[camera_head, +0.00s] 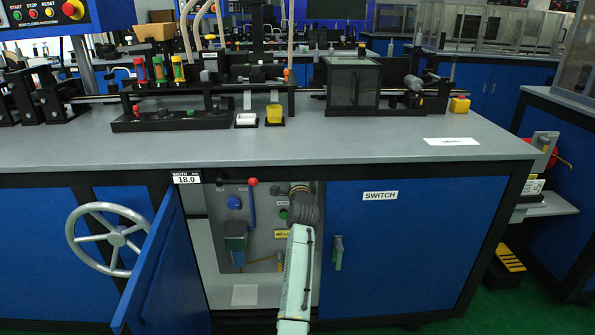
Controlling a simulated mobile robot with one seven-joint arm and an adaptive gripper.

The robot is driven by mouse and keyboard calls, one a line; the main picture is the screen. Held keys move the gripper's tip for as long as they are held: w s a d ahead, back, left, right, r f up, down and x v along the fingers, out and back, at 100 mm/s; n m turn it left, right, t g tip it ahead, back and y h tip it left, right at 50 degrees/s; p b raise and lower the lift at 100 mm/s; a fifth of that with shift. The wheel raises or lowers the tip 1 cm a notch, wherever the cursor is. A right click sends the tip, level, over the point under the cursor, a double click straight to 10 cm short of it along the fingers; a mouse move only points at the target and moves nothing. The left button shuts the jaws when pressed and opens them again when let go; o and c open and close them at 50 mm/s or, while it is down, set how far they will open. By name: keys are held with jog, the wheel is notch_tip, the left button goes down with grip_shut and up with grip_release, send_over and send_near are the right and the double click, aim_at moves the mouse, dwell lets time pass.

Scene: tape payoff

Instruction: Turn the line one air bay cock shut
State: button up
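The air bay (215,285) is open under the bench, with its blue door (157,265) swung out to the left. On its grey panel I see a blue round knob (234,202), an upright blue lever (252,207), a blue filter bowl (236,242) and a thin brass-coloured piece (264,259). I cannot tell for sure which is the cock; panel labels are too small to read. My pale green arm reaches up from below to the bay's right side. My gripper (303,208) is a dark shape there; its fingers cannot be made out, nor any contact.
A red ball-ended handle (252,181) sticks out under the bench edge. A grey handwheel (111,238) stands left of the open door. The closed SWITCH door (400,250) is to the right. The bench top (350,145) carries machinery. Green floor shows at lower right.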

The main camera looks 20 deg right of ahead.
jog(key=shift+c, duration=0.2)
grip_shut()
dwell(0.7)
